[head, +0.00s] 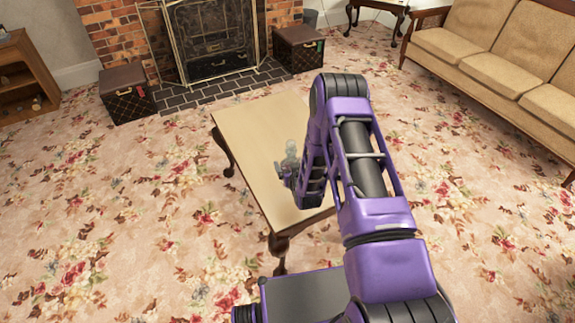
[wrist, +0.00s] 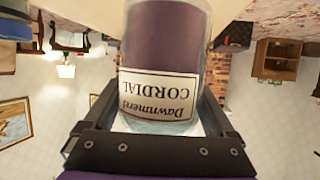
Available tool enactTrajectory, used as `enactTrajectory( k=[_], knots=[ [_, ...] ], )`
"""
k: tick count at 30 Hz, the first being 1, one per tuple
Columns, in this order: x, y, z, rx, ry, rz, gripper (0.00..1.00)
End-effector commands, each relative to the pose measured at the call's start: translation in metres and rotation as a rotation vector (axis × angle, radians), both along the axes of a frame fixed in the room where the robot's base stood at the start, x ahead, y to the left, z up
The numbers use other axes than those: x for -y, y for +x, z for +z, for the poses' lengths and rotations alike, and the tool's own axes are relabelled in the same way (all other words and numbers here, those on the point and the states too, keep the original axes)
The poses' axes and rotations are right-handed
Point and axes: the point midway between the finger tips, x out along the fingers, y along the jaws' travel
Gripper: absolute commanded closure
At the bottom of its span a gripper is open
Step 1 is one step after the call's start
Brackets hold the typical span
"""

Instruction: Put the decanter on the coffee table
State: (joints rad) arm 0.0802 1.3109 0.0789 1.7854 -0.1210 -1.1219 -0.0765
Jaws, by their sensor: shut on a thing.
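The decanter (wrist: 165,60) is clear glass with dark purple contents and a white label reading "Dawnmere CORDIAL". It fills the middle of the wrist view, upside down there, between the two dark fingers of my gripper (wrist: 160,115). My gripper is shut on it. In the head view the decanter's pale glass top (head: 291,149) shows above my gripper (head: 289,172), over the coffee table (head: 255,125). The table has a bare light wooden top and dark curved legs. My arm hides its right part. I cannot tell whether the decanter's base touches the tabletop.
A brick fireplace with a glass screen (head: 208,45) stands behind the table, with a brown trunk at each side (head: 128,92) (head: 298,48). A tan sofa (head: 500,55) is at the right and a wooden shelf (head: 25,78) at the left. The floral carpet left of the table is clear.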

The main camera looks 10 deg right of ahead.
Motion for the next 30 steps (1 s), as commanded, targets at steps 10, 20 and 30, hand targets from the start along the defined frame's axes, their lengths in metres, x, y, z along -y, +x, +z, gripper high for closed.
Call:
enactTrajectory(
  k=[10,20,30],
  knots=[
    [0.0,0.002,-0.037,0.006,0.0,-0.001,1.0],
    [0.0,0.002,-0.071,0.006,0.0,-0.001,1.0],
    [0.0,0.001,-0.074,0.005,0.0,-0.001,1.0]
  ],
)
